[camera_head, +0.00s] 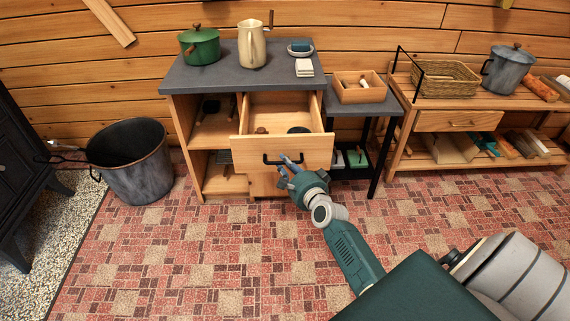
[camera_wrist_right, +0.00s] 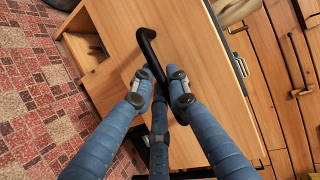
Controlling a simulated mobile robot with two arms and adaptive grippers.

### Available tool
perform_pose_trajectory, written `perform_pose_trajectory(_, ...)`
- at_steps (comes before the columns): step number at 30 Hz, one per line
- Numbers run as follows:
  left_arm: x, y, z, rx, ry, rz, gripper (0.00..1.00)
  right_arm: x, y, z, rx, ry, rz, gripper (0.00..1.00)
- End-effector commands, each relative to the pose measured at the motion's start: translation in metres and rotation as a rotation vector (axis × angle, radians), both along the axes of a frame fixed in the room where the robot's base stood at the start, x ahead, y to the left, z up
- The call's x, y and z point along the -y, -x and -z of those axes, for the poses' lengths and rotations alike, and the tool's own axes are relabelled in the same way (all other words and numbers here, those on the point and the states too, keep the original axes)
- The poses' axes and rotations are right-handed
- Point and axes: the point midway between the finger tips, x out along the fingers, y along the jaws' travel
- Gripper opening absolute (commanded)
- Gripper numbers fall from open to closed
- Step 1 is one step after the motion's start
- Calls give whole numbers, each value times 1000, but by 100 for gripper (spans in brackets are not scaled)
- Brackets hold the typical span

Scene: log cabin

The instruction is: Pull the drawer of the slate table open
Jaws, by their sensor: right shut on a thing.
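The slate table (camera_head: 214,78) has a dark grey top and a light wood body. Its drawer (camera_head: 247,147) stands pulled out toward me, and its inside shows below the top, with a dark round thing and a small brown thing in it. The drawer's black bar handle (camera_head: 270,161) is on the front panel. My right gripper (camera_head: 290,166) is shut on the right part of this handle. In the right wrist view the gripper's blue fingers (camera_wrist_right: 162,92) close around the black handle (camera_wrist_right: 147,45), beside the wooden drawer front (camera_wrist_right: 195,50). My left gripper is not in view.
A green pot (camera_head: 200,47), a cream jug (camera_head: 251,46) and a stack of white pieces (camera_head: 305,68) stand on the tabletop. A metal bucket (camera_head: 138,170) is on the floor at left. A lower side table (camera_head: 372,105) adjoins on the right. The front floor is open.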

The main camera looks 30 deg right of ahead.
Motion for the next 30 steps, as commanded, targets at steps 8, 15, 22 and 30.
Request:
perform_pose_trajectory(8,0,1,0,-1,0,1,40,0,0,-1,2,-2,1,0)
perform_pose_trajectory(15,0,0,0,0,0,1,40,0,0,-1,2,-2,1,33)
perform_pose_trajectory(22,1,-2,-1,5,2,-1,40,0,0,-1,2,-1,0,33)
perform_pose_trajectory(30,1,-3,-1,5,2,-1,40,-5,29,-5,0,-2,1,33)
